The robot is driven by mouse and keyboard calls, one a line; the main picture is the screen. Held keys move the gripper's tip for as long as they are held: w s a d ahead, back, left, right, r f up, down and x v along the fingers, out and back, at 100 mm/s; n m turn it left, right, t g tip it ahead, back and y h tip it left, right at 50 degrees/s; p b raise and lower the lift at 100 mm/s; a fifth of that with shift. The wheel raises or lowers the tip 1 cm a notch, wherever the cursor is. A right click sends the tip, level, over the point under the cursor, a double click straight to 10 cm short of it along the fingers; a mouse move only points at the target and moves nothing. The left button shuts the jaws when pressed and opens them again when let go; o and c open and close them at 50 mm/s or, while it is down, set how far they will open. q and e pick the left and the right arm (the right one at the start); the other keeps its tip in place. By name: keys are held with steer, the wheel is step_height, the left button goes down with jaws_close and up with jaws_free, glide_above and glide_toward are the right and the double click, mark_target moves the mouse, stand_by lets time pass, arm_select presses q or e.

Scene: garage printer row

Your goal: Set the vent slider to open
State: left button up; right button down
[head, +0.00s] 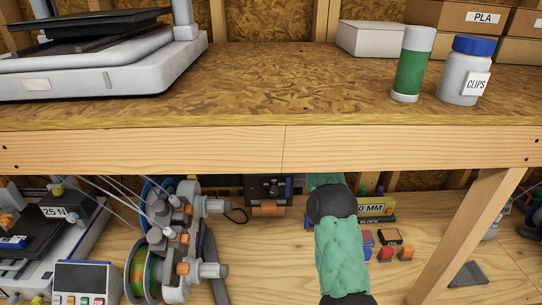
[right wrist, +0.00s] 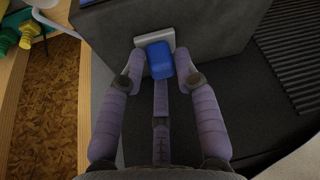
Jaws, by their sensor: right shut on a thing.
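A blue slider knob (right wrist: 159,60) sits on a pale grey plate (right wrist: 155,40) on the side of a dark grey housing (right wrist: 225,35) in the right wrist view. I take this knob to be the vent slider; no open or closed marking is readable. My right gripper (right wrist: 162,66) has its purple fingertips on either side of the knob and is shut on it. In the head view, an arm in a green sleeve reaches under the upper shelf, and its gripper is hidden. My left gripper is not in view.
The wooden shelf edge (head: 200,150) runs above the lower deck. A spool unit (head: 178,240) with tubes stands at lower left, a black box (head: 267,190) behind it. Small coloured blocks (head: 386,254) lie right of the arm, near a slanted wooden post (head: 465,235).

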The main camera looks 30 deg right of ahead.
steer(key=c, duration=1)
jaws_free()
steer(key=shift+d, duration=0.1)
steer(key=shift+o, duration=0.2)
steer(key=v, duration=0.7)
steer(key=shift+r, duration=0.2)
steer(key=shift+s, duration=0.2)
